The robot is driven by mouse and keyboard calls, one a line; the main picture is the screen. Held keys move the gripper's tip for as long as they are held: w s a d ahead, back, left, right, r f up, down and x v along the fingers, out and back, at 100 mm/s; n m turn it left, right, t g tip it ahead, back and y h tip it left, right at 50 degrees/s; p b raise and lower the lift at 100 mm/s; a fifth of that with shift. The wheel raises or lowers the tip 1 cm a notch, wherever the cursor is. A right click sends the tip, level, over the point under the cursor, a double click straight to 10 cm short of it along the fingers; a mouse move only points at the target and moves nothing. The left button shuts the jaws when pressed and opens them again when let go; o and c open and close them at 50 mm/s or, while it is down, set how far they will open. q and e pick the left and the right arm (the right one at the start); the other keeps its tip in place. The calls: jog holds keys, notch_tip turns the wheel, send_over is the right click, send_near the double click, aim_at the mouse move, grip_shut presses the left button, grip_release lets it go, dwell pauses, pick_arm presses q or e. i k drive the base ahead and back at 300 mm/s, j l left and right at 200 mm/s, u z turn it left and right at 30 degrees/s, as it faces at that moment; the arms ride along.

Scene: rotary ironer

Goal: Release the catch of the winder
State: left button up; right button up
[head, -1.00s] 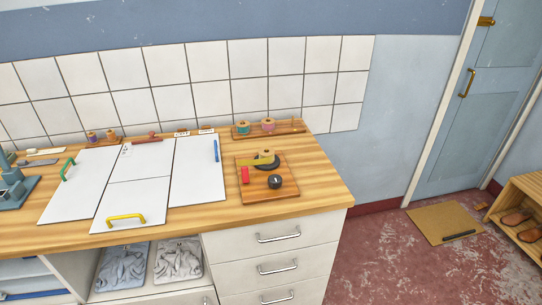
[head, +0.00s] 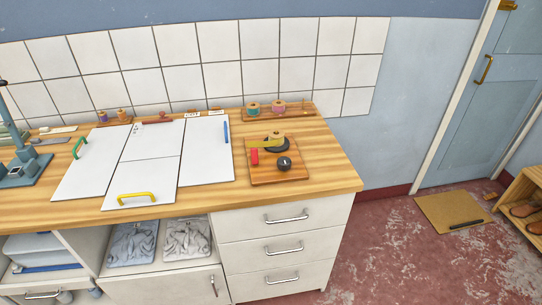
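The winder appears to be the small device on a square wooden board (head: 290,174) near the right end of the wooden counter. It has a black round base with a tan spool (head: 276,138) on it, a yellow bar (head: 261,145), a red block (head: 254,157) and a black knob (head: 284,163) with a light mark. Which part is the catch I cannot tell for sure; the red block sits beside the yellow bar's left end. Neither of my grippers shows in the head view.
White panels with a green handle (head: 79,147), a yellow handle (head: 136,197) and a blue handle (head: 226,132) lie left of the board. A rack with spools (head: 279,112) stands behind it. Drawers (head: 275,247) are below. The floor at right is mostly clear, with a mat (head: 455,212).

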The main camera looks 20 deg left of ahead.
aim_at(254, 154)
jog(key=i+l, duration=0.55)
jog(key=u, duration=1.9)
jog(key=i+l, duration=0.05)
